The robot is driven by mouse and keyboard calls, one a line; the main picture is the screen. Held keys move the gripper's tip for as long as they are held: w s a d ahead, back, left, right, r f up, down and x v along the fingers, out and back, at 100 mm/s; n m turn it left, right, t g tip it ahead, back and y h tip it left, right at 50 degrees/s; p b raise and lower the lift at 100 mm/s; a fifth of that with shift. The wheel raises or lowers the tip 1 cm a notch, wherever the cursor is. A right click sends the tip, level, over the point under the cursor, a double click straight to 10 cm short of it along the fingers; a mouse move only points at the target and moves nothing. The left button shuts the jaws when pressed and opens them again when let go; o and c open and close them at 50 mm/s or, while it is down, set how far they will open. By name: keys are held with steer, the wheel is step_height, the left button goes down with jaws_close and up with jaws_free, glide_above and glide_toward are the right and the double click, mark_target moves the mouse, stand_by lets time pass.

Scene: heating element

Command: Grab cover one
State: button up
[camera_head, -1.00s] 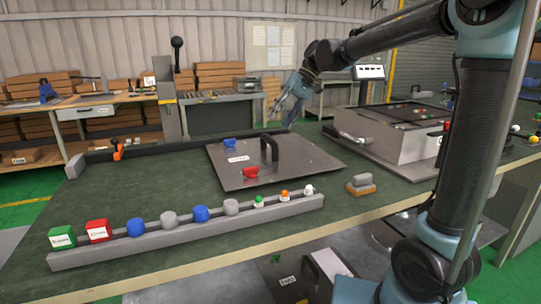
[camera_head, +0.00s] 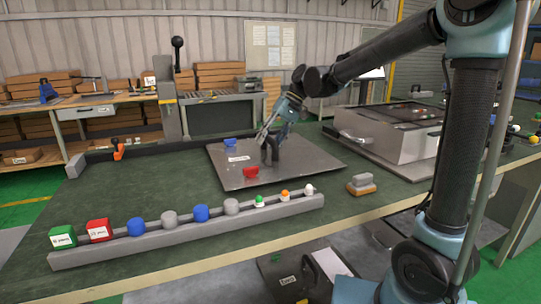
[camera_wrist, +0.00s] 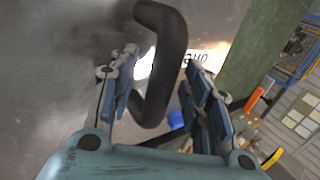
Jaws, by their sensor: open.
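The cover (camera_head: 312,160) is a flat grey metal plate lying on the green workbench in the head view. It has a dark arched handle (camera_head: 270,155) near its middle and a white label. A blue part (camera_head: 229,142) and a red part (camera_head: 250,172) are on it. My gripper (camera_head: 268,138) is at the top of the handle. In the wrist view my gripper (camera_wrist: 160,65) is open, with the dark handle (camera_wrist: 165,85) between its two fingers. The label there is partly hidden behind the handle.
A grey rail (camera_head: 185,235) with several colored blocks and knobs runs along the bench's front. A grey box-shaped unit (camera_head: 380,140) stands at right. A small grey and orange block (camera_head: 361,187) lies near the front edge. Another handled plate (camera_head: 285,272) is below the bench.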

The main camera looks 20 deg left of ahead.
jaws_close()
steer(key=shift+r, duration=0.2)
